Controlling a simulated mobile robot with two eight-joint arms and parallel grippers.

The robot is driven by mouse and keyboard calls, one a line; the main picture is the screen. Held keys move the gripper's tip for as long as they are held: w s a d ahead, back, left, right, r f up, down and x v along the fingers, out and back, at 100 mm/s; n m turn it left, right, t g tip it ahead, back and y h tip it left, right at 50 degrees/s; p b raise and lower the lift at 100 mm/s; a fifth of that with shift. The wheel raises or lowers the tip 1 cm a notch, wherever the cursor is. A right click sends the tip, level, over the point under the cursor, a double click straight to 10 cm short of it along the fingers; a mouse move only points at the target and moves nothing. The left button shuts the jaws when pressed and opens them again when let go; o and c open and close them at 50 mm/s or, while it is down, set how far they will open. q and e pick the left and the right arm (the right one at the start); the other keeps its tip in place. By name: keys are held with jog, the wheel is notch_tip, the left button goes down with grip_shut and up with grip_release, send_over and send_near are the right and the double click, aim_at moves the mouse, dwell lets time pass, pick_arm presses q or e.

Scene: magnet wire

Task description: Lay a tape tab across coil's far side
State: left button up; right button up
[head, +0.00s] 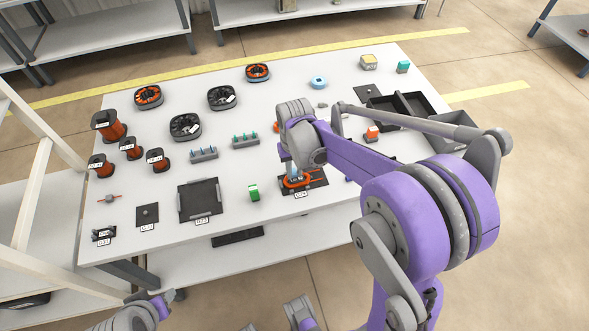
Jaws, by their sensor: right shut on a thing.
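An orange coil (290,186) lies on a dark plate (318,180) with a white label near the table's front edge. My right gripper (291,172) reaches down right over the coil's far side and hides part of it. It is shut on a small bluish piece, which looks like the tape tab but is mostly hidden by the fingers. I cannot tell whether the piece touches the coil. A light-blue ring, perhaps the tape roll (319,82), stands at the back of the table. My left gripper (166,298) is low at the bottom left, off the table; its jaws are too small to read.
The white table (225,175) holds wire spools (110,125), dark round stators (222,97), grey blocks with teal pegs (245,141), a black tray (200,200) and a green block (254,193). Dark bins (385,112) stand at right behind my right arm.

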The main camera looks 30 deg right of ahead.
jog(key=shift+f+b, duration=0.35)
jog(key=shift+f, duration=0.1)
dwell(0.4)
jog(key=o, duration=0.9)
jog(key=shift+r+p, duration=1.8)
jog(key=shift+r, duration=0.75)
notch_tip(320, 180, up, 11)
jog(key=shift+p, duration=0.45)
jog(key=shift+f, duration=0.1)
